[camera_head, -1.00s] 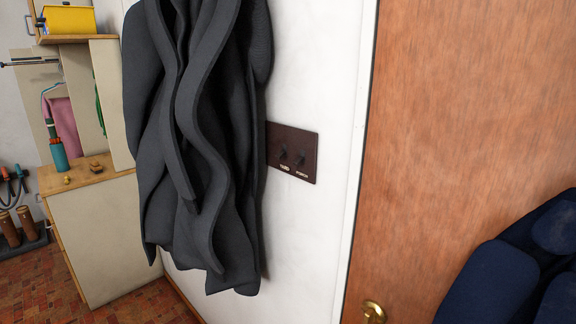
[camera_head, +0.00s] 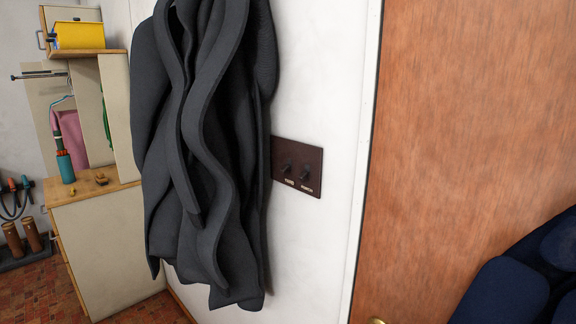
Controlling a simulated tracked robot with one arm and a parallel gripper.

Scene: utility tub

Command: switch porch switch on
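A dark brown switch plate (camera_head: 298,167) is fixed on the white wall, just right of the hanging dark grey coat. It carries two small dark toggles with pale labels under them. The right toggle, the porch switch (camera_head: 306,172), has a label that seems to read "PORCH". The left toggle (camera_head: 287,165) has a label too small to read surely. Whether either toggle is up or down is hard to tell. The coat's edge comes close to the plate's left side. My gripper does not show in the view.
The dark grey coat (camera_head: 205,150) hangs left of the plate. A brown wooden door (camera_head: 470,130) stands to the right, with a dark blue padded object (camera_head: 505,290) in front of it. A pale cabinet (camera_head: 105,240) stands at the left.

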